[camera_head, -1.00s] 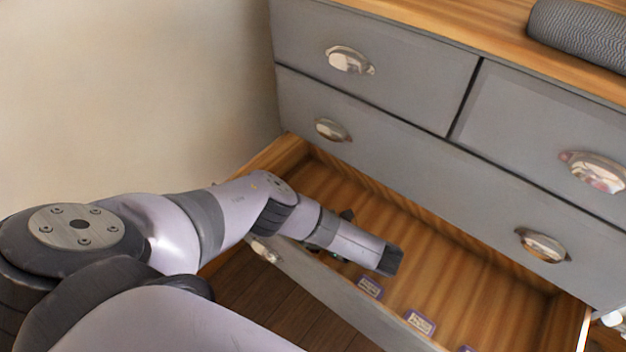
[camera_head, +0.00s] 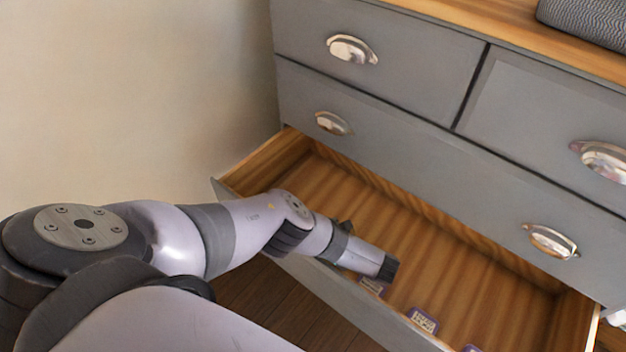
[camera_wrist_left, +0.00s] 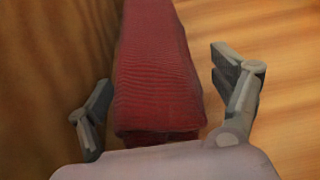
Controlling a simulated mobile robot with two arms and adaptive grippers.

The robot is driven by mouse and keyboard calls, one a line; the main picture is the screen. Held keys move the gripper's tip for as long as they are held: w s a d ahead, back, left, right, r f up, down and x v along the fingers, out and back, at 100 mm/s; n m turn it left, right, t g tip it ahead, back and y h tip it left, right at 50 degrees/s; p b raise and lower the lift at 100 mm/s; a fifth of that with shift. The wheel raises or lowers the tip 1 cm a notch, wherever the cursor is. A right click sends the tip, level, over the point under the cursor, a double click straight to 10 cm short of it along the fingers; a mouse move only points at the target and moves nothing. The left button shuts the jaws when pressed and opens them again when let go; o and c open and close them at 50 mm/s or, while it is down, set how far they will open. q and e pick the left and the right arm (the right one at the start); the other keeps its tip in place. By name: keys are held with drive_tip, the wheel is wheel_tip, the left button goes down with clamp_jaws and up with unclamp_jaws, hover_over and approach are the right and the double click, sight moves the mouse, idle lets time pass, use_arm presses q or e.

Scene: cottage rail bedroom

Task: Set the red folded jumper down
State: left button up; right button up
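The red folded jumper (camera_wrist_left: 158,75) shows in the left wrist view as a long, narrow red block with a ribbed surface. It lies between the two fingers of my left gripper (camera_wrist_left: 162,69), which are spread, with gaps visible on both sides. In the head view my left arm reaches over the open drawer (camera_head: 400,225), its dark end above the drawer near the front panel. The jumper and the fingertips cannot be made out there. What the jumper rests on is not clear. My right gripper is not in view.
The drawer belongs to a grey dresser (camera_head: 385,85) with metal cup handles and a wooden top. Several small labels (camera_head: 423,321) sit along the drawer's front. The visible drawer floor is bare to the right. A grey knitted item (camera_head: 590,22) lies on top. A plain wall (camera_head: 120,90) stands left.

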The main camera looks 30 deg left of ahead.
use_arm(q)
drive_tip(key=shift+o, duration=0.6)
drive_tip(key=shift+r, duration=0.1)
drive_tip(key=v, duration=1.2)
drive_tip(key=shift+p, duration=0.3)
